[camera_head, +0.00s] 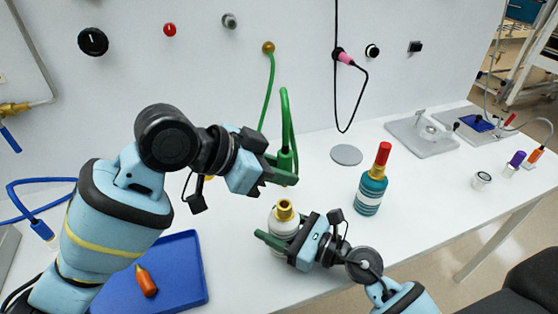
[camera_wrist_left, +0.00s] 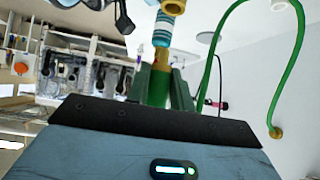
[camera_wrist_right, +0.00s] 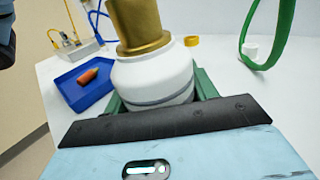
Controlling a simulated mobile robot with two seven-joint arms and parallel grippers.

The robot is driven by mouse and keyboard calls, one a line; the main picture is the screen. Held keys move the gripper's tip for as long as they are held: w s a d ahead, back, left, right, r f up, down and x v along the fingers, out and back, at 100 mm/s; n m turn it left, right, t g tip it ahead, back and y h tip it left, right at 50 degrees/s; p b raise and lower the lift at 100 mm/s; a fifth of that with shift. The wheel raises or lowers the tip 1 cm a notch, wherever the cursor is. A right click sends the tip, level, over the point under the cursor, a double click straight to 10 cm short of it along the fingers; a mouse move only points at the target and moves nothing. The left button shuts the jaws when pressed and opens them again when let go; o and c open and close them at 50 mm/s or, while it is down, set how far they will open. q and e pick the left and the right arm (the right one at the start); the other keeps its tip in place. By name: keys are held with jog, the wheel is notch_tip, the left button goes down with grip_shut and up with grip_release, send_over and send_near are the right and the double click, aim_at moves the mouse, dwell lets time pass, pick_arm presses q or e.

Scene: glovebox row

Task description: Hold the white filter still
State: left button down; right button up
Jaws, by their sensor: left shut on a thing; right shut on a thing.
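The white filter (camera_head: 277,220), a white rounded body with a brass-coloured top (camera_head: 285,207), stands on the bench in the head view. My right gripper (camera_head: 272,242) is shut on its body from the front right. The filter (camera_wrist_right: 152,78) fills the middle of the right wrist view, between the green fingers, and leans slightly there. My left gripper (camera_head: 284,170) is shut on the green connector (camera_head: 286,160) of a green hose (camera_head: 285,110), above the filter and apart from it. The connector (camera_wrist_left: 157,86) also shows between the fingers in the left wrist view.
A teal bottle with a red cap (camera_head: 371,183) stands to the right. A blue tray (camera_head: 185,262) holding an orange-brown piece (camera_head: 147,281) lies at front left. A grey disc (camera_head: 346,155) lies behind. Grey plates (camera_head: 420,138) are farther right. The bench between disc and bottle is clear.

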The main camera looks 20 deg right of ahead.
aim_at(279, 206)
pick_arm(q)
jog(key=shift+f, duration=1.85)
jog(key=shift+f, duration=1.5)
jog(key=c, duration=1.1)
grip_release()
jog(key=shift+c, duration=0.2)
jog(key=v, duration=1.2)
